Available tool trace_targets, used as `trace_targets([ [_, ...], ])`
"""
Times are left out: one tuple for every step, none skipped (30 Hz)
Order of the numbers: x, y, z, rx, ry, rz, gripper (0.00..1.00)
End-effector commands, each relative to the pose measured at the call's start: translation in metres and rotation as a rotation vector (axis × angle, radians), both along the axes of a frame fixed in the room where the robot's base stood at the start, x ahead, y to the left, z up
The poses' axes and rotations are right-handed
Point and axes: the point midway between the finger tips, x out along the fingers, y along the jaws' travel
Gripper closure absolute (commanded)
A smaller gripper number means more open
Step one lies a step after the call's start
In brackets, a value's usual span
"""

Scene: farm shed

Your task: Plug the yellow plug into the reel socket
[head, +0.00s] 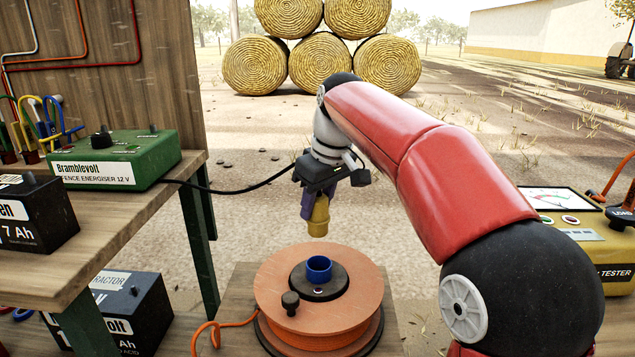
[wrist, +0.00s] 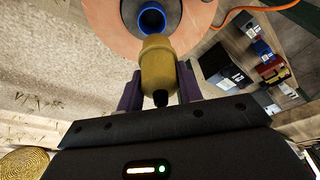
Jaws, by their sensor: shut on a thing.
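My gripper (head: 308,205) is shut on the yellow plug (head: 319,217), which points downward in the head view. In the wrist view the plug (wrist: 158,62) sits between my two purple fingers. The reel socket is a blue ring (head: 319,268) on the black hub on top of the orange cable reel (head: 275,275). The plug is above the socket, with a visible gap between them in the head view. In the wrist view the blue socket (wrist: 152,20) shows just beyond the plug's tip. A black cable runs from near my gripper to the green energiser.
The reel stands on a wooden stand (head: 237,287), with a dark knob (head: 290,302) beside the socket. A workbench (head: 150,190) at left carries a green energiser (head: 118,160) and a black battery (head: 35,215). A yellow tester (head: 585,250) stands at right.

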Motion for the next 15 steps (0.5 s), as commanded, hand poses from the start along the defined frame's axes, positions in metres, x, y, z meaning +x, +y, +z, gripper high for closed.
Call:
trace_targets([
  [0.000,0.000,0.000,0.000,-0.001,0.000,0.96],
  [0.000,0.000,0.000,0.000,-0.001,0.000,0.96],
  [0.000,0.000,-0.001,0.000,-0.001,0.000,0.96],
  [0.000,0.000,-0.001,0.000,-0.001,0.000,0.96],
  [0.000,0.000,-0.002,0.000,-0.001,0.000,0.96],
  [0.000,0.000,-0.004,0.001,-0.001,0.000,0.96],
  [0.000,0.000,-0.005,0.000,-0.001,0.000,0.96],
  [0.000,0.000,-0.007,0.001,-0.001,0.000,0.96],
  [0.000,0.000,-0.009,0.001,-0.001,0.000,0.96],
  [0.000,0.000,-0.011,0.001,-0.001,0.000,0.96],
  [0.000,0.000,-0.013,0.001,-0.001,0.000,0.96],
  [0.000,0.000,-0.017,0.001,-0.001,0.000,0.96],
  [0.000,0.000,-0.019,0.001,-0.001,0.000,0.96],
  [0.000,0.000,-0.022,0.001,-0.001,0.000,0.96],
  [0.000,0.000,-0.026,0.001,-0.001,0.000,0.96],
])
